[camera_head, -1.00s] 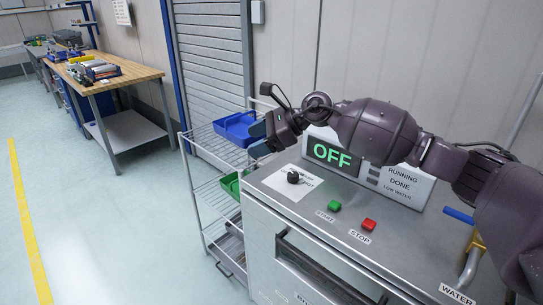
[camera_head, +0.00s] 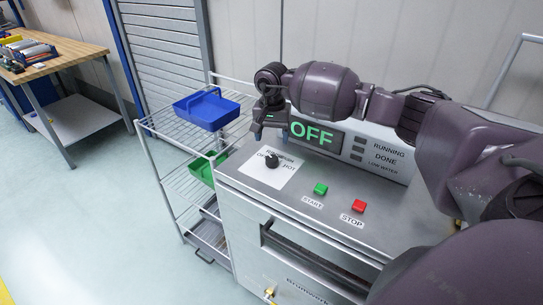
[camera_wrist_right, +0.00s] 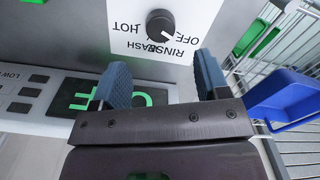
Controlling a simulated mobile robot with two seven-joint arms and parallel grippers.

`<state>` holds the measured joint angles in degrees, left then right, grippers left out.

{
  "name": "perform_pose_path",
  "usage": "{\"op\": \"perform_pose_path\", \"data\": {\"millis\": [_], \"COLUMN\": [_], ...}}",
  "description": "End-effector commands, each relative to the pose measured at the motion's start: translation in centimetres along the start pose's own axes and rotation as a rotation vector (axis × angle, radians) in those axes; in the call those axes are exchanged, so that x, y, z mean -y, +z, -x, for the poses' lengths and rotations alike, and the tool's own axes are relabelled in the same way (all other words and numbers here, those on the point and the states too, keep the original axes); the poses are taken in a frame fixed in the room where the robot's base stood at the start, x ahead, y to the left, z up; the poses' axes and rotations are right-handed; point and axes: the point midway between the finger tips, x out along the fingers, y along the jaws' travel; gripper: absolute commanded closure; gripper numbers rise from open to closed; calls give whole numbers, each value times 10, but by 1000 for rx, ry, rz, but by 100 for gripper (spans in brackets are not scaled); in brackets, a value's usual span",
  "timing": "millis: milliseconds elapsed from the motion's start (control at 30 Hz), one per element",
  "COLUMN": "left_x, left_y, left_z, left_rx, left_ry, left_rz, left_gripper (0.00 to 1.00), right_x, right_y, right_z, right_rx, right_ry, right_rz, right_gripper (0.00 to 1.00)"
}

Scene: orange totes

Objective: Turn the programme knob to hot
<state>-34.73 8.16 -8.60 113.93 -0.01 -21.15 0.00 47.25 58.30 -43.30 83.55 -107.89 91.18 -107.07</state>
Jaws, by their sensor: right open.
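The black programme knob (camera_head: 272,160) sits on a white label plate (camera_head: 262,175) at the left of the machine's top panel. In the right wrist view the knob (camera_wrist_right: 160,24) is near the top middle, and its white mark faces the OFF side; HOT is printed on the other side. The display (camera_head: 313,135) reads OFF in green. My right gripper (camera_head: 271,136) is open and empty, fingers pointing down, just behind and above the knob. In the right wrist view its two blue-grey fingers (camera_wrist_right: 163,82) are spread, with the knob beyond their tips. My left gripper is not in view.
A green START button (camera_head: 320,189) and a red STOP button (camera_head: 359,206) lie right of the knob. A wire rack with a blue bin (camera_head: 207,108) and a green bin (camera_head: 205,170) stands left of the machine. A workbench (camera_head: 55,60) is farther left.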

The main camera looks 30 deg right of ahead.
Motion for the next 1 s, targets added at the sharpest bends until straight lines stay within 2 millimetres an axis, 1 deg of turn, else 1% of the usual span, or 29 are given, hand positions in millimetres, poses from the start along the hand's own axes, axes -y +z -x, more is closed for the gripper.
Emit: {"op": "perform_pose_path", "data": {"millis": [33, 200, 300, 433, 600, 900, 967, 1000], "left_x": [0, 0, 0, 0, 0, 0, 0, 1], "left_y": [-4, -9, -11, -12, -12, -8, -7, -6], "left_z": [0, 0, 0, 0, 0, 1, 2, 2], "left_rx": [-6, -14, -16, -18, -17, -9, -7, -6], "left_ry": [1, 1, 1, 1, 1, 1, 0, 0], "left_rz": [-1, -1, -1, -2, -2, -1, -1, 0], "left_gripper": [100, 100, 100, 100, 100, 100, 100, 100], "right_x": [0, 0, 0, 0, 0, 0, 0, 0], "right_y": [0, 1, 1, 0, 0, 0, 0, 0], "right_z": [-9, -39, -54, -69, -78, -80, -80, -80], "right_rx": [3, 4, 3, 2, 1, 0, 0, 0], "right_ry": [1, 1, 0, -1, -2, -2, -2, -2], "right_rz": [-2, -2, -3, -2, -2, -2, -2, -2], "right_gripper": [31, 31, 31, 31, 31, 31, 39, 45]}}
